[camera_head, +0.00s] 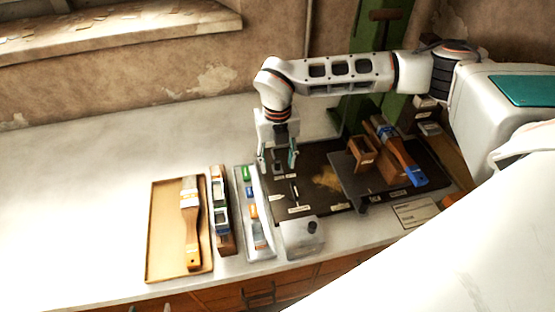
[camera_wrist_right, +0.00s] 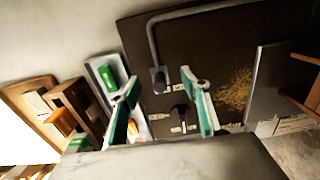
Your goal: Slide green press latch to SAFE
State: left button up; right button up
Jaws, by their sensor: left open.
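My right gripper (camera_head: 277,168) hangs pointing down over the left part of the dark press board (camera_head: 325,203). Its teal fingers are apart in the wrist view (camera_wrist_right: 160,77), with nothing visibly clamped. A dark knob (camera_wrist_right: 158,80) with a grey bent bar shows between the fingertips. Nearer the wrist, a small black lever (camera_wrist_right: 181,112) stands beside pale labels; the lever also shows in the head view (camera_head: 294,190). I cannot make out a green latch on the board for certain, nor read the labels. The green press column (camera_head: 373,45) stands behind. My left gripper is not in view.
A white tray (camera_head: 262,241) with green and orange items lies left of the board. Further left are a wooden rack (camera_head: 226,245) and a tan tray (camera_head: 163,262) with a brush. A grey block (camera_head: 302,238) stands in front. A blue-ended brush (camera_head: 398,153) leans at right.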

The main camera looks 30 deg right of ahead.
grip_shut()
jog(key=c, duration=1)
grip_release()
jog(key=shift+c, duration=0.2)
jog(key=shift+d, duration=0.1)
jog(key=shift+s+d, duration=0.15)
jog(key=shift+d, duration=0.3)
jog(key=shift+s+d+p, duration=0.2)
jog(key=shift+d+p, duration=0.25)
jog(key=shift+d, duration=0.45)
jog(key=o, duration=1.5)
